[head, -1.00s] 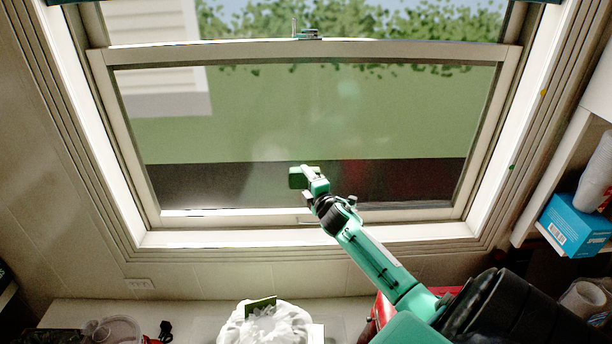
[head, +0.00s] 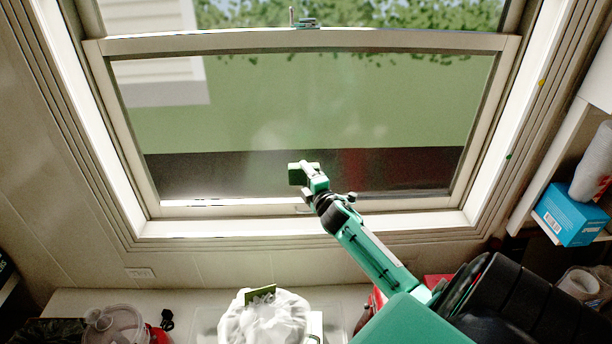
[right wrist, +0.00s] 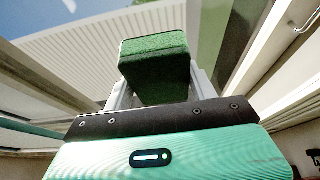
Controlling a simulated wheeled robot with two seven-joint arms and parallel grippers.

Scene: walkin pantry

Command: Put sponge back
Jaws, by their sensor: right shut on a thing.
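A green sponge (head: 297,174) is held up in front of the window pane in the head view. It also shows in the right wrist view (right wrist: 155,62), as a dark green block between the pale fingers. My right gripper (head: 308,177) is shut on the sponge; in the right wrist view the gripper (right wrist: 156,95) has a finger on each side of it. My left gripper is not in view.
The window (head: 300,110) with its white frame fills the back. Below it, a counter (head: 195,303) holds a white bag (head: 262,322), a clear container (head: 113,327) and red items. A blue box (head: 570,214) and stacked cups stand on the right shelf.

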